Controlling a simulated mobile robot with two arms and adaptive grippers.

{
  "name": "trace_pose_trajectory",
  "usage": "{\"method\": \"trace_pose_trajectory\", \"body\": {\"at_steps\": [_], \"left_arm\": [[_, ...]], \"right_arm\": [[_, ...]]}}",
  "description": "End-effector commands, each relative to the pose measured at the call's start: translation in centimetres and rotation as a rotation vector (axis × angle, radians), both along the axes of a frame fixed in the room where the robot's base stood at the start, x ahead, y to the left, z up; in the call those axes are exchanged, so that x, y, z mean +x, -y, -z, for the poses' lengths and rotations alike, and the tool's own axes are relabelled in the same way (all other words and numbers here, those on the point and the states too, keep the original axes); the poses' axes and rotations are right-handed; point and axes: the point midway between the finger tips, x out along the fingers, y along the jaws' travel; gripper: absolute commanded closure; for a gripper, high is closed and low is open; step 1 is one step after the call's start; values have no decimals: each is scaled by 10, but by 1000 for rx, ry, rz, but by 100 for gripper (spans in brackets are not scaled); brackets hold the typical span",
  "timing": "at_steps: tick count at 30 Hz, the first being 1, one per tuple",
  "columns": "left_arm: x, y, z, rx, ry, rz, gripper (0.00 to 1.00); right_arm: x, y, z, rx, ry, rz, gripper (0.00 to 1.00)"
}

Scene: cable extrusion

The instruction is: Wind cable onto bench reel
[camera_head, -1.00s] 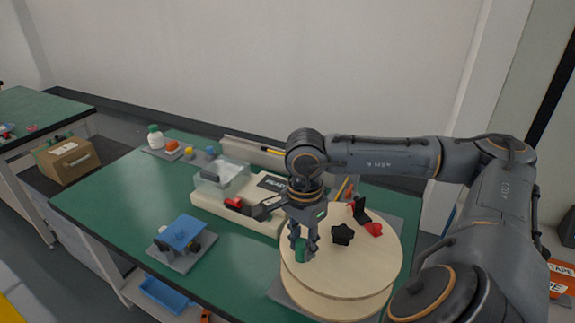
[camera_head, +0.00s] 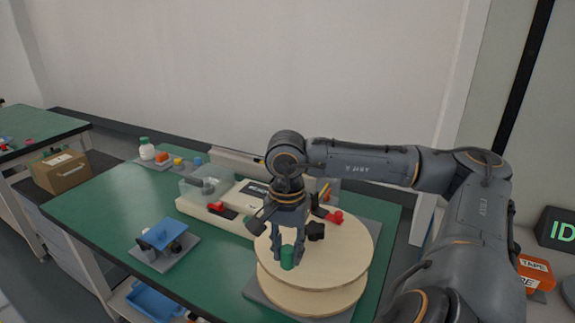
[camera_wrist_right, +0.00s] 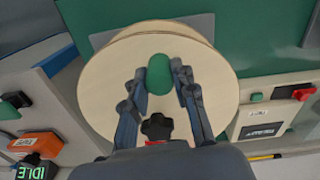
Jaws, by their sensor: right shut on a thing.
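The bench reel (camera_head: 345,245) is a pale wooden spool with two round flanges, standing on a grey plate at the right front of the green bench. A green crank handle (camera_head: 288,257) stands up from its top flange; it also shows in the right wrist view (camera_wrist_right: 160,72). My right gripper (camera_head: 288,250) points down over the reel and is shut on the green handle, with a finger on each side (camera_wrist_right: 160,85). A black star knob (camera_head: 315,231) sits at the reel's middle. I cannot make out cable on the reel. My left gripper is not in view.
A cream machine (camera_head: 235,205) with a clear cover and red parts stands behind the reel. A blue-topped fixture (camera_head: 163,235) is on the bench at left. Small bottles and coloured parts (camera_head: 160,155) line the back. The bench between is clear.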

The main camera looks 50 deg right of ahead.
Motion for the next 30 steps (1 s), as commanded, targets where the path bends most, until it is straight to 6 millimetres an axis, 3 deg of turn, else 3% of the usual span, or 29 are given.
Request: {"method": "trace_pose_trajectory", "body": {"at_steps": [8,9,12,23,30], "left_arm": [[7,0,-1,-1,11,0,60],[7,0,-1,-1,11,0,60],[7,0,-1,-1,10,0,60],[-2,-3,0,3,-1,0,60],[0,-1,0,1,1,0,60]], "right_arm": [[0,0,0,-1,-2,1,100],[0,1,0,-1,-2,2,67],[0,0,0,-1,-1,2,50],[1,0,-5,0,3,2,50],[2,-1,-43,3,6,0,50]]}}
